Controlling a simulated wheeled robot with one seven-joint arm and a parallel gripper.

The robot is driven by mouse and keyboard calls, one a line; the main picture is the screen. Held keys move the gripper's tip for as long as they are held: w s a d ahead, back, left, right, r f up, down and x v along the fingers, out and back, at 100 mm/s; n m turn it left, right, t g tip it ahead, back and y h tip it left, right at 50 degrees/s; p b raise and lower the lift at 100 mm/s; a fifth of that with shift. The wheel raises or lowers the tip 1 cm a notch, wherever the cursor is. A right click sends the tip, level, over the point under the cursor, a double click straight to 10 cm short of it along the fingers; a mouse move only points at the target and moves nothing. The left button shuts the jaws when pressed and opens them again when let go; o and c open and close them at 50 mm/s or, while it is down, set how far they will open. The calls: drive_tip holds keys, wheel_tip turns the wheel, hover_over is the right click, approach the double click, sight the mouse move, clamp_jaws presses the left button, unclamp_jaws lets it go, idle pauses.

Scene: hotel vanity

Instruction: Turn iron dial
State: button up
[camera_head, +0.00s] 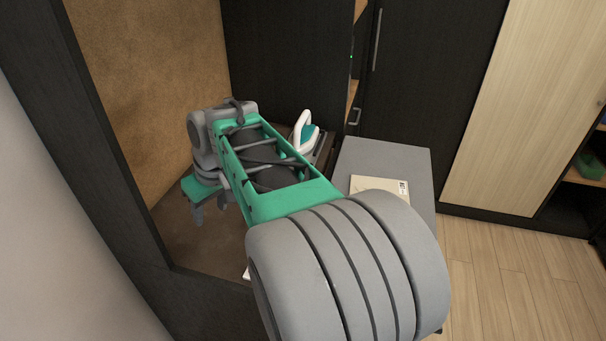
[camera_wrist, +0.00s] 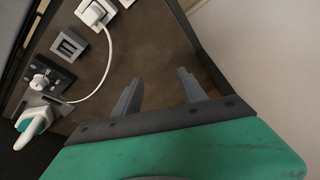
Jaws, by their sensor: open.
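The iron (camera_head: 305,134) is white and teal and stands near the back of the brown surface in the head view, partly behind my arm. It also shows at the lower left edge of the wrist view (camera_wrist: 34,122). Its dial cannot be made out in either view. My gripper (camera_head: 211,213) hangs over the brown surface to the left of the iron. In the wrist view my gripper (camera_wrist: 158,84) has its two fingers apart with nothing between them. The fingers are well away from the iron.
In the wrist view a white plug (camera_wrist: 96,14) with a white cord, a grey socket plate (camera_wrist: 69,46) and a dark panel with a round knob (camera_wrist: 41,82) lie at left. A grey cabinet (camera_head: 385,157) with a pale sheet (camera_head: 372,184) stands right of my arm.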

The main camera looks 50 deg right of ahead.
drive_tip(key=d+f+t, duration=0.1)
drive_tip(key=d+f, duration=0.1)
drive_tip(key=d, duration=1.4)
drive_tip(key=d+f, duration=0.2)
drive_tip(key=d, duration=1.5)
drive_tip(key=shift+n, duration=0.3)
drive_tip(key=x, duration=0.5)
drive_tip(key=b+x, duration=0.1)
drive_tip(key=x, duration=0.1)
drive_tip(key=shift+s+a+f, duration=0.1)
drive_tip(key=shift+a+f, duration=0.1)
drive_tip(key=shift+a, duration=0.1)
drive_tip(key=shift+c, duration=0.4)
clamp_jaws()
